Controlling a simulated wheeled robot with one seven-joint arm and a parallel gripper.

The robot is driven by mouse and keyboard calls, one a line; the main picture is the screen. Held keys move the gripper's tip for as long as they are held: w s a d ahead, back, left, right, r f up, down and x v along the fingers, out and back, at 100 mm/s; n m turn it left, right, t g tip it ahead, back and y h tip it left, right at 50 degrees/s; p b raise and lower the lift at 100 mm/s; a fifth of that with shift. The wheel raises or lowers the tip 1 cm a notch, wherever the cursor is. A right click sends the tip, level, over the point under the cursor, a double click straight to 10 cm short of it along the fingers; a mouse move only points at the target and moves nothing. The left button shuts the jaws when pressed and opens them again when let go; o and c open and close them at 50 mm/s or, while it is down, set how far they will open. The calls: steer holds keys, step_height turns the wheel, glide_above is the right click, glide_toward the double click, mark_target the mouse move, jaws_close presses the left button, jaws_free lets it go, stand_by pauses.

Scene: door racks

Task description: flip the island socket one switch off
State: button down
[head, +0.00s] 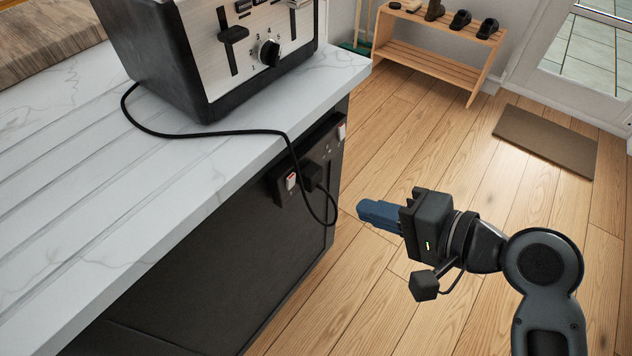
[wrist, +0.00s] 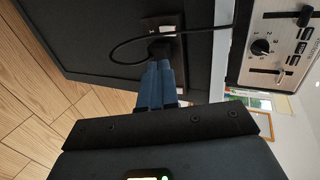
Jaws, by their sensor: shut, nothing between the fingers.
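The black island socket (head: 326,151) is set in the dark end panel of the island, under the worktop's edge. It has two small white-and-red switches: a nearer one (head: 291,180) at its left end and a farther one (head: 341,131) at its right end. A black plug (head: 313,175) with a cord sits in the socket beside the nearer switch. My gripper (head: 361,212) is shut and empty, in front of the panel and to the right of the socket. In the wrist view, its blue fingers (wrist: 160,68) point toward the socket (wrist: 155,21), partly covering the plug.
The toaster (head: 215,50) stands on the white marble worktop (head: 140,190). Its black cord (head: 210,134) hangs over the edge in a loop by the socket. Wooden floor (head: 420,120) is clear behind my gripper; a shoe rack (head: 430,50) and doormat (head: 547,140) lie farther back.

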glide_toward(292, 179)
step_height(292, 179, down, 3)
steer(key=a, duration=0.1)
steer(key=w+a, duration=0.2)
steer(key=w, duration=0.1)
steer(key=shift+a+f, duration=0.15)
steer(key=shift+a, duration=0.2)
steer(key=shift+w+a, duration=0.3)
steer(key=shift+a, duration=0.1)
steer(key=shift+w+a+r+p, duration=0.15)
steer(key=shift+r+p, duration=0.3)
steer(key=shift+p, duration=0.6)
steer(key=shift+f+b, duration=0.3)
steer(key=shift+f, duration=0.05)
steer(key=shift+r, duration=0.1)
steer(key=shift+r+p, duration=0.75)
steer(key=shift+p, duration=0.2)
